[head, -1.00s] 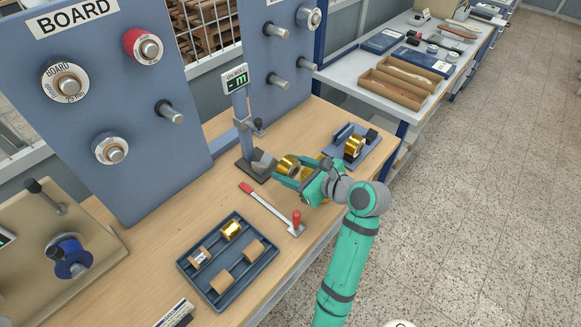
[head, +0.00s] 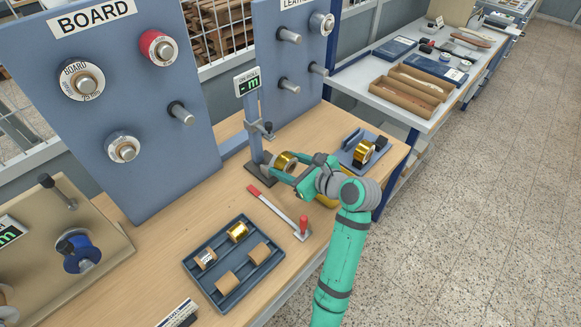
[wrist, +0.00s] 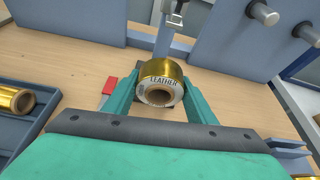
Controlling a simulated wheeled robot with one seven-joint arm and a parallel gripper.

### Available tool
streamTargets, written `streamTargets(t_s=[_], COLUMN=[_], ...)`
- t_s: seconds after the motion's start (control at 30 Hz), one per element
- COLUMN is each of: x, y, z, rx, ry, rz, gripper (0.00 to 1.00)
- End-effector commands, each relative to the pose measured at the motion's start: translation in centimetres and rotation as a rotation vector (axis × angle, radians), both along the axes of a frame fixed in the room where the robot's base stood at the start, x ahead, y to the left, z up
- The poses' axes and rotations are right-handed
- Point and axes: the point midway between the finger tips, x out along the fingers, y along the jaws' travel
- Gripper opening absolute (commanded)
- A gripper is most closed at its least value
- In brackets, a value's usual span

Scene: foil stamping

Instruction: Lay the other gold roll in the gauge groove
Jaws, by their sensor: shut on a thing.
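My gripper (head: 288,171) is shut on a gold roll (head: 284,160). In the wrist view the roll (wrist: 161,72) sits between my two green fingers, its white end label reading LEATHER. The gauge (head: 253,105) is a grey-blue post with a display showing "-m" and a dark base (head: 260,175). The held roll is right beside the post, at or just above the base. The groove is hidden by the roll and fingers, so I cannot tell whether the roll touches it. Another gold roll (head: 364,151) sits in a blue holder (head: 352,163) to the right.
A blue tray (head: 190,267) at the front holds a gold roll (head: 238,231) and several brown or pale rolls. A red-handled lever (head: 282,213) lies between tray and gauge. Pegged blue boards (head: 150,170) stand behind. Something yellow (head: 326,202) shows partly beneath my gripper.

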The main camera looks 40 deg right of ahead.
Motion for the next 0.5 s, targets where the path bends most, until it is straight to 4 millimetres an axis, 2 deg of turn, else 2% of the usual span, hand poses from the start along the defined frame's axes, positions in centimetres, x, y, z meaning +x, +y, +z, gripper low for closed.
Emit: streamTargets(t_s=[0.5], x=[3.3], y=[0.5], z=[-0.1], rx=[0.000], ry=[-0.001], rz=[0.005], gripper=[0.18])
